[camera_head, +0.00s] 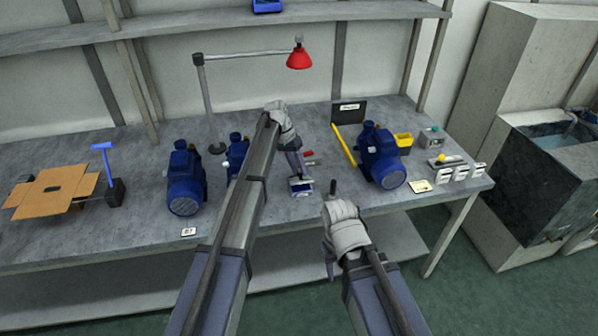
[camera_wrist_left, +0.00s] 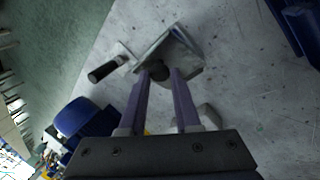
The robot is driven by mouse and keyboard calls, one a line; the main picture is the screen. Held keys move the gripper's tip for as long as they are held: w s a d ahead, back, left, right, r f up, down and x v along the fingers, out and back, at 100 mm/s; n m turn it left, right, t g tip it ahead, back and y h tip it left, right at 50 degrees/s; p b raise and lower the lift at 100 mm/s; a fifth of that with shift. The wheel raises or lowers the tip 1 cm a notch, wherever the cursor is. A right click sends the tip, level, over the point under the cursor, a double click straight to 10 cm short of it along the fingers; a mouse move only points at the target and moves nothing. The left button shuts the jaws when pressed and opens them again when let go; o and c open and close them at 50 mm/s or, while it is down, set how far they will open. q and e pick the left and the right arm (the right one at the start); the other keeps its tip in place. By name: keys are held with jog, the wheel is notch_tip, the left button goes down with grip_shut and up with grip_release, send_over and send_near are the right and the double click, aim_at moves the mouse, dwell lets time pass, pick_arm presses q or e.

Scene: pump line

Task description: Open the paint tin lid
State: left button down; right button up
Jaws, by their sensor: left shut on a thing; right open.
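The paint tin (camera_head: 301,187) is a small grey and blue container on the bench, below my left gripper (camera_head: 297,174). In the left wrist view the tin (camera_wrist_left: 182,48) shows as a grey metal body with slanted faces. A dark round knob (camera_wrist_left: 159,70) on its near side lies between the fingertips of my left gripper (camera_wrist_left: 160,76), which is shut on it. I cannot tell clearly whether the lid is raised. My right gripper (camera_head: 328,225) is open and empty, in front of the bench edge, to the right of the tin.
Blue pumps stand left (camera_head: 186,180) and right (camera_head: 381,160) of the tin. A black-handled tool (camera_wrist_left: 105,70) lies close beside the tin. A red lamp (camera_head: 299,59) hangs behind. An opened cardboard box (camera_head: 52,190) lies far left. The bench front between left pump and tin is partly free.

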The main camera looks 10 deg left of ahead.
pick_arm(q)
jog(key=shift+w+a+r+g, duration=0.1)
jog(key=shift+w+g, duration=0.3)
jog(key=shift+g, duration=0.1)
jog(key=c, duration=0.6)
grip_release()
jog(key=shift+r, duration=0.2)
jog(key=p+v, duration=0.7)
jog(key=shift+w+a+r, duration=0.15)
jog(key=shift+a, duration=0.15)
